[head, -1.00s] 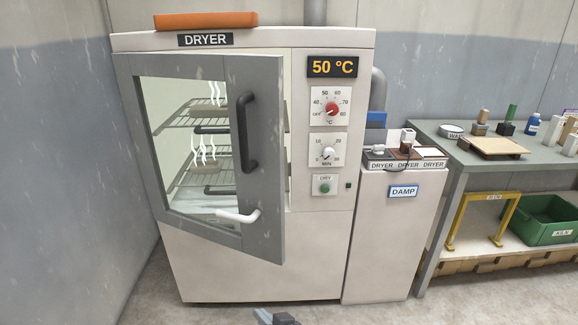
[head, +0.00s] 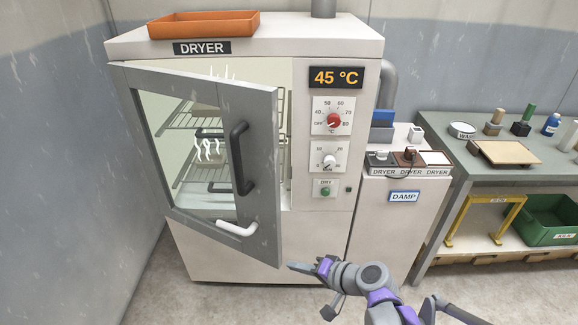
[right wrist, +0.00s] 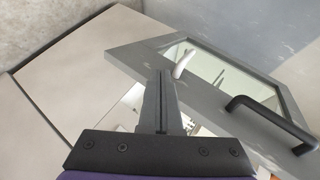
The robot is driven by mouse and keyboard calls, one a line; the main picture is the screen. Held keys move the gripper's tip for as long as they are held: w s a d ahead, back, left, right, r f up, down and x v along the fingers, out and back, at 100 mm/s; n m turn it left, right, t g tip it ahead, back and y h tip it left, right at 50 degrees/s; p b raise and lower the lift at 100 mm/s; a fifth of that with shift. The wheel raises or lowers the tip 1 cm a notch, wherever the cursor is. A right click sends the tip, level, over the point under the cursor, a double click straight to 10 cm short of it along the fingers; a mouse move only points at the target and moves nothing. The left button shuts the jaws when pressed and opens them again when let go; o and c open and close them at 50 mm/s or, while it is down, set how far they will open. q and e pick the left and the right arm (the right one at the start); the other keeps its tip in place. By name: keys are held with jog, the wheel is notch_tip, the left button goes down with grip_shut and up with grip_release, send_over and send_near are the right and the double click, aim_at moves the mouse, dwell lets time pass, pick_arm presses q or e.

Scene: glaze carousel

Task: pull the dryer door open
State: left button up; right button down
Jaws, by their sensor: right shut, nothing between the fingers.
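The dryer (head: 265,250) stands ahead with its grey-framed glass door (head: 262,150) partly open, the free edge on the right swung outward. The door carries a black bar handle (head: 240,160) and a white lever (head: 237,229) near its lower edge. They also show in the right wrist view, the handle (right wrist: 272,117) at right and the lever (right wrist: 184,62) near the middle. My right gripper (head: 296,267) is shut and empty, just right of the door's lower free corner. Its fingers (right wrist: 160,85) overlap the door edge in the wrist view; I cannot tell whether they touch. My left gripper is out of view.
Steam rises from the racks inside. An orange tray (head: 204,24) lies on top of the dryer. A white cabinet with a DAMP label (head: 404,196) stands at the right, beside a grey workbench (head: 440,128). The floor in front is clear.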

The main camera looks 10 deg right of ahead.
jog(key=w+d+r+m+t+y+p, duration=0.1)
jog(key=w+d+r+m+t+p, duration=0.55)
jog(key=w+r, duration=0.5)
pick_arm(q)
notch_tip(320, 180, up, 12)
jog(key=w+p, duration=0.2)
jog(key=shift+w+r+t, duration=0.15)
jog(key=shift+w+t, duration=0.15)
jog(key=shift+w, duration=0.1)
pick_arm(e)
jog(key=w+a+n, duration=0.1)
jog(key=w+a, duration=0.4)
jog(key=a, duration=0.1)
jog(key=shift+r, duration=0.25)
jog(key=shift+d+n, duration=0.1)
jog(key=shift+n, duration=0.15)
